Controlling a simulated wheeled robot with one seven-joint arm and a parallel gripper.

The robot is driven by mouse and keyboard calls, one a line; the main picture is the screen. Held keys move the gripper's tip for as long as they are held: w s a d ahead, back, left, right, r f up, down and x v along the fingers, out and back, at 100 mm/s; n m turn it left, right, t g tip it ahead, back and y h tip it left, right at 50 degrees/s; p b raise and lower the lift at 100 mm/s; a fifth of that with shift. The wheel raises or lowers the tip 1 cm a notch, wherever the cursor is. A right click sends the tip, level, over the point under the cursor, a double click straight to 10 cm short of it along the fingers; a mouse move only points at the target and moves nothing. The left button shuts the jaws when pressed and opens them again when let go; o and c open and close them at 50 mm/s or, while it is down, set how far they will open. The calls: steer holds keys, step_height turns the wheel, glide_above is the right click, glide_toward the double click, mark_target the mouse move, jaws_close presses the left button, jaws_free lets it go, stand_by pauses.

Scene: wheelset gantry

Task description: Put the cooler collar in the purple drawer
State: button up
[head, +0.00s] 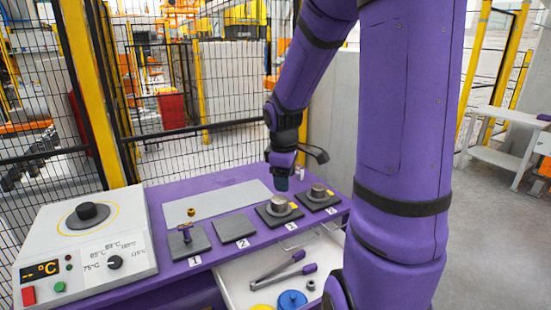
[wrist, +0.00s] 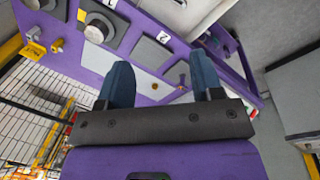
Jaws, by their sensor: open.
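Two grey collars stand on dark pads on the purple bench: one on pad 3 (head: 279,204) and one on pad 4 (head: 318,190). I cannot tell by sight which is cooler. My gripper (head: 282,184) is open and empty, above the back of the bench near pad 3. In the wrist view its two blue-grey fingers (wrist: 162,84) are spread apart with nothing between them. A collar on a pad (wrist: 99,28) shows beyond them at upper left. A drawer (head: 232,279) with a pale inside is pulled out below the bench front; my arm hides its right part.
The drawer holds tongs (head: 278,272), a blue disc (head: 292,299) and a yellow one. Pad 1 bears a purple-handled tool (head: 185,232); pad 2 (head: 234,228) is empty. A heater with a dial (head: 115,262) stands left. A mesh fence runs behind the bench.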

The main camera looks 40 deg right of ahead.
steer(key=s+a+r+m+t+y, duration=0.1)
steer(key=s+a+r+m+t, duration=0.3)
steer(key=s+a+r, duration=1.1)
steer(key=a+r+m, duration=0.1)
steer(key=a+m, duration=0.1)
steer(key=shift+s+a+y, duration=0.2)
steer(key=shift+a+y, duration=0.1)
steer(key=shift+d, duration=0.15)
